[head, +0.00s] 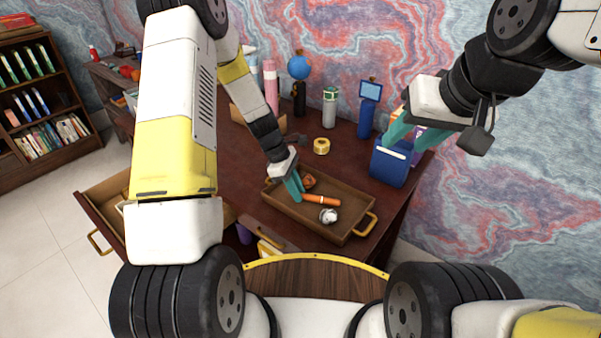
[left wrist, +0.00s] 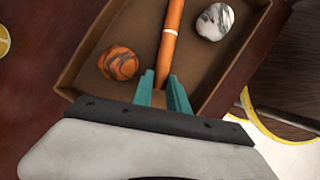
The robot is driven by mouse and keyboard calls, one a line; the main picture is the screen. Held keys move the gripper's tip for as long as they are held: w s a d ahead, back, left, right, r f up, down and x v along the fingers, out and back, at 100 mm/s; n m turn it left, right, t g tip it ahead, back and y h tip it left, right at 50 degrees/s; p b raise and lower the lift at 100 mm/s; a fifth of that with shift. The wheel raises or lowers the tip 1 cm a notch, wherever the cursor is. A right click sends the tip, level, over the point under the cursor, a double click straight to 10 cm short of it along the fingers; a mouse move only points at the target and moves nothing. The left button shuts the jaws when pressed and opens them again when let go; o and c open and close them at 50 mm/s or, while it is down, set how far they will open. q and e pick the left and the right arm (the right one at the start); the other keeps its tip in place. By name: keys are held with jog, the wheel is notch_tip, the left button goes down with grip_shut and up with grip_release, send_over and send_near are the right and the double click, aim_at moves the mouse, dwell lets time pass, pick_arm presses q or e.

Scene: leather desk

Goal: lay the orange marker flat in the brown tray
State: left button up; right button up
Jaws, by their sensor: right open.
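The orange marker (head: 322,200) is at the brown tray (head: 337,232), low over its floor or touching it; I cannot tell which. In the left wrist view the marker (left wrist: 171,40) runs away from my fingers, inside the tray's walls (left wrist: 243,62). My left gripper (head: 294,186) points down into the tray, with its teal fingers (left wrist: 162,88) close on both sides of the marker's near end. The fingers hide part of that end. My right gripper (head: 407,135) is open and empty, above the blue container at the right.
The tray also holds an orange-and-black striped ball (left wrist: 119,63) and a white marbled ball (left wrist: 215,21). A blue container (head: 390,166) stands right of the tray. A gold tape roll (head: 321,146) and several bottles stand behind. An open drawer (head: 105,205) juts out at the left.

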pick_arm(q)
jog(key=s+v, duration=0.1)
jog(key=v, duration=1)
jog(key=s+a+r+m+t, duration=0.1)
jog(key=s+r+m, duration=0.1)
jog(key=r, duration=0.3)
jog(key=s+r+m+t+y, duration=0.1)
jog(key=s+r+m, duration=0.15)
jog(key=r, duration=0.25)
jog(key=s+a+r+m+t, duration=0.1)
jog(key=s+r+m, duration=0.15)
jog(key=r, duration=0.35)
jog(key=s+a+r+m+t, duration=0.1)
jog(key=s+r+m+t, duration=0.1)
jog(key=s, duration=0.5)
jog(key=s+r+m+t+y, duration=0.1)
jog(key=s+r+m+t, duration=0.1)
jog(key=s+r+m, duration=0.3)
jog(key=shift+s+a+r+m, duration=0.2)
jog(key=shift+s+a+m, duration=0.15)
jog(key=shift+s+m, duration=0.8)
